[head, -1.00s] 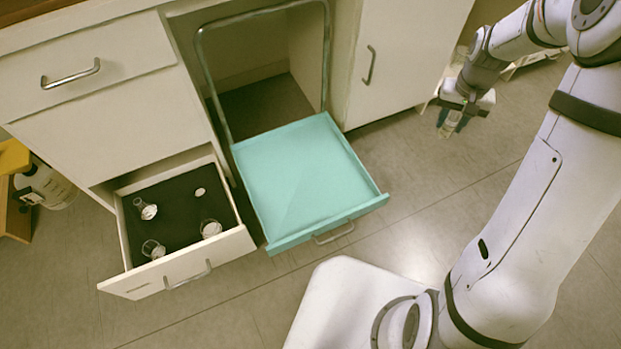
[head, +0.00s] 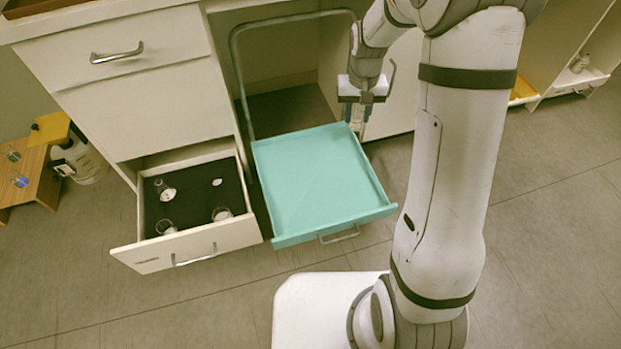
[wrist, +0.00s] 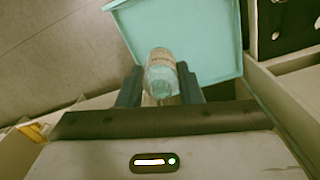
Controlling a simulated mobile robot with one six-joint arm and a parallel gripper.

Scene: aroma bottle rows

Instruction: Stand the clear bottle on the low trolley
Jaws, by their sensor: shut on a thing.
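The clear bottle (wrist: 161,72) is between the fingers of my gripper (wrist: 161,86) in the wrist view, and the gripper is shut on it. In the head view my gripper (head: 361,97) holds the bottle (head: 357,116) at the back right corner of the low teal trolley (head: 318,180). I cannot tell whether the bottle is over the trolley's edge or just beside it. The trolley's flat top is empty; it also shows in the wrist view (wrist: 205,32), beyond the bottle.
An open drawer (head: 190,247) with a dark lining and several glass pieces stands left of the trolley. The trolley's hoop handle (head: 236,75) rises at its back. A wooden stand (head: 35,185) and a white jug (head: 80,162) are at far left. A shelf unit (head: 575,80) stands at far right.

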